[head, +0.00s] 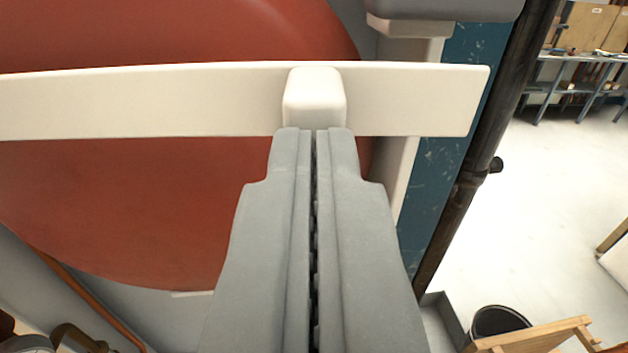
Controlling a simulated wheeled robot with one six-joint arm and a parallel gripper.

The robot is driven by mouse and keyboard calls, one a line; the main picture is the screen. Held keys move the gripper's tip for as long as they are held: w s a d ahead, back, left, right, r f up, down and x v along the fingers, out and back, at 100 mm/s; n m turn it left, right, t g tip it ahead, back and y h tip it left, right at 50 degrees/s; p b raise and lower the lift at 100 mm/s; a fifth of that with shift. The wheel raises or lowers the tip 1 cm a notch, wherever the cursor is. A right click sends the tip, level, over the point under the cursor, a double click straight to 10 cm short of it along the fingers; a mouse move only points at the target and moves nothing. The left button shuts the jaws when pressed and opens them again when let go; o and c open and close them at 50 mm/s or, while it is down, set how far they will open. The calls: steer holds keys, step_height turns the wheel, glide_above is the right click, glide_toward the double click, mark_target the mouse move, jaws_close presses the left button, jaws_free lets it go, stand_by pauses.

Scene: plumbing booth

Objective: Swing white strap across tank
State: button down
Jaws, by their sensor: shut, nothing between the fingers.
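The white strap (130,100) runs nearly level across the front of the red tank (120,210) in the head view. Its right end reaches past the tank's right edge, over a white upright (403,175). A raised white block (314,98) stands out from the strap right of the picture's middle. My gripper (313,131) is shut and empty. Its fingertips are at the lower edge of the block; I cannot tell whether they touch it. The strap's left end is out of view.
A dark vertical pipe (485,150) stands right of the tank beside a blue panel (440,160). A copper pipe (90,300) is at lower left. A black bucket (498,321) and a wooden frame (540,337) are at lower right. The floor (560,200) beyond is open.

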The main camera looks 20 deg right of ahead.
mark_target(327, 107)
steer(key=x, duration=0.4)
steer(key=shift+w+d+f, duration=0.1)
steer(key=shift+d, duration=0.2)
steer(key=shift+w+d+r, duration=0.1)
steer(key=shift+w+r, duration=0.1)
steer(key=shift+w, duration=0.05)
steer(key=shift+r, duration=0.15)
